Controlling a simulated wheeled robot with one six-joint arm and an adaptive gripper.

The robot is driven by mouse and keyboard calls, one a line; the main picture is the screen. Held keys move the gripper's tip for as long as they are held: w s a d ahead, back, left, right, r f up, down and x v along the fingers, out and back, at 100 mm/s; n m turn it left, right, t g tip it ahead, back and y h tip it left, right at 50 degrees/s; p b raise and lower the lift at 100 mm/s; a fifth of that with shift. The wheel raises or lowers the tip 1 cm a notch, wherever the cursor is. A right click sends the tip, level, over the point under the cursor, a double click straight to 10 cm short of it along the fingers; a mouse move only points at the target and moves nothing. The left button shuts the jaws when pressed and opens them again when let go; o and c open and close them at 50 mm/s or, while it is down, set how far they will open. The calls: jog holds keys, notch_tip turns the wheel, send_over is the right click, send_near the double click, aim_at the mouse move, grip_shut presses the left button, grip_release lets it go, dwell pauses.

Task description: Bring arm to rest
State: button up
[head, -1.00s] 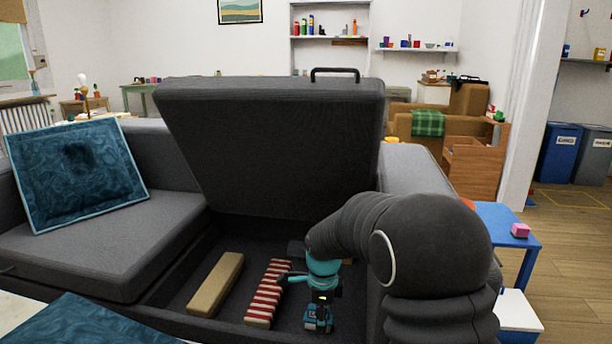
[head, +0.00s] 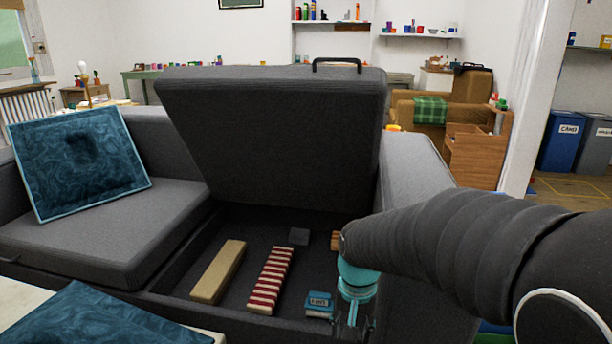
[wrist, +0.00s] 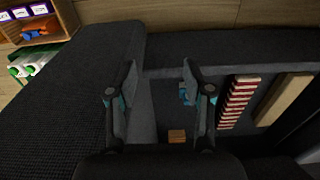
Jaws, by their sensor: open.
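My gripper (head: 354,322) is open and empty at the lower right of the head view, at the right end of the sofa's open storage bay. Its two fingers are spread wide in the wrist view (wrist: 158,68), with dark grey fabric and part of the bay beyond them. My arm reaches in from the right edge of the head view and hides part of the sofa's right end. The sofa's storage lid (head: 280,135) stands raised, with a black handle on its top edge.
A teal cushion (head: 78,165) leans at left. Open floor shows at far right.

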jog(key=s+d+r+n+t+p, duration=0.1)
jog(key=s+d+r+t+p, duration=0.1)
jog(key=s+r, duration=0.5)
jog(key=s+d+r+n+t+p, duration=0.1)
jog(key=s+d+r+t+p, duration=0.2)
jog(key=s+r, duration=0.5)
jog(key=shift+d+r, duration=0.65)
jog(key=shift+d, duration=0.15)
